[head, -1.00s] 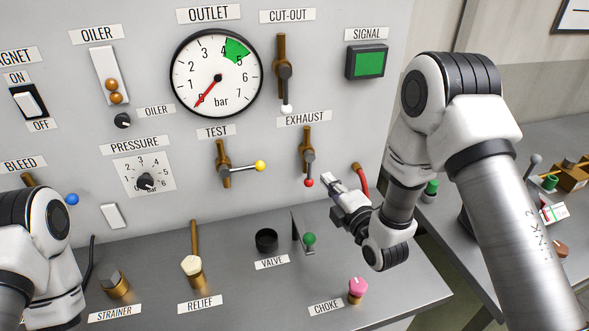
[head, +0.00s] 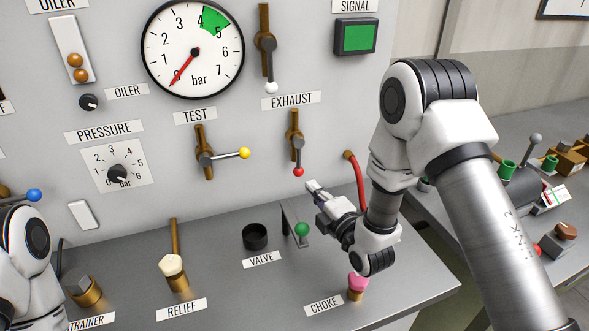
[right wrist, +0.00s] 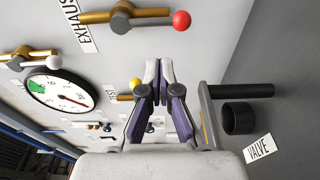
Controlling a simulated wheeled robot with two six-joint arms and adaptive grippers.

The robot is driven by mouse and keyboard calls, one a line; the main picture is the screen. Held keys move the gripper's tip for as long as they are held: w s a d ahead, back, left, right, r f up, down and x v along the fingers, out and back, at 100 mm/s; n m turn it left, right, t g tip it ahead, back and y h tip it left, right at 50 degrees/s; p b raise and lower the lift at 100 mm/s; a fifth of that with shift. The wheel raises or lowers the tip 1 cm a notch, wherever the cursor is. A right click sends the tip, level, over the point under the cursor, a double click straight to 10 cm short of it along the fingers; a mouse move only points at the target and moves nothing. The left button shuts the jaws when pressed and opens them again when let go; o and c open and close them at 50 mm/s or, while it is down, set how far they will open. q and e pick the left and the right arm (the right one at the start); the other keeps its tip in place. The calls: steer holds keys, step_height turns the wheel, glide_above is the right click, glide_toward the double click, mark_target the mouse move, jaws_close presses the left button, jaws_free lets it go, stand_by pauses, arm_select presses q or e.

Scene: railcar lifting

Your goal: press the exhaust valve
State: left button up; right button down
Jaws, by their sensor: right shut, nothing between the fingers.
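The exhaust valve (head: 294,124) is a brass fitting on the grey panel under the EXHAUST label. Its grey lever hangs down and ends in a red knob (head: 298,172). In the right wrist view the red knob (right wrist: 181,20) and the brass body (right wrist: 118,18) lie beyond the fingertips. My right gripper (head: 312,186) is shut and empty, just below and to the right of the red knob in the head view. A gap shows between them. The fingers also show in the right wrist view (right wrist: 158,68). My left arm shows at the left edge, but its gripper is out of view.
The test valve (head: 204,155) with a yellow knob is left of the exhaust valve. A red hose (head: 360,180) is to its right. Below are a green knob (head: 302,229), a black cup (head: 255,236) marked VALVE and a pink choke knob (head: 357,284).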

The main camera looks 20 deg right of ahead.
mark_target(295, 169)
steer(key=w+p, duration=0.1)
steer(key=w, duration=0.2)
steer(key=w+a+p, duration=0.1)
steer(key=w, duration=0.2)
steer(key=w+p, duration=0.1)
steer(key=w, duration=0.2)
steer(key=shift+w+a, duration=0.1)
steer(key=shift+a, duration=0.25)
arm_select(q)
step_height(295, 169, up, 4)
steer(key=shift+w+f+p, duration=0.1)
steer(key=shift+f+p, duration=0.1)
steer(key=shift+p, duration=0.1)
arm_select(e)
steer(key=shift+w+f, duration=0.1)
steer(key=shift+w, duration=0.3)
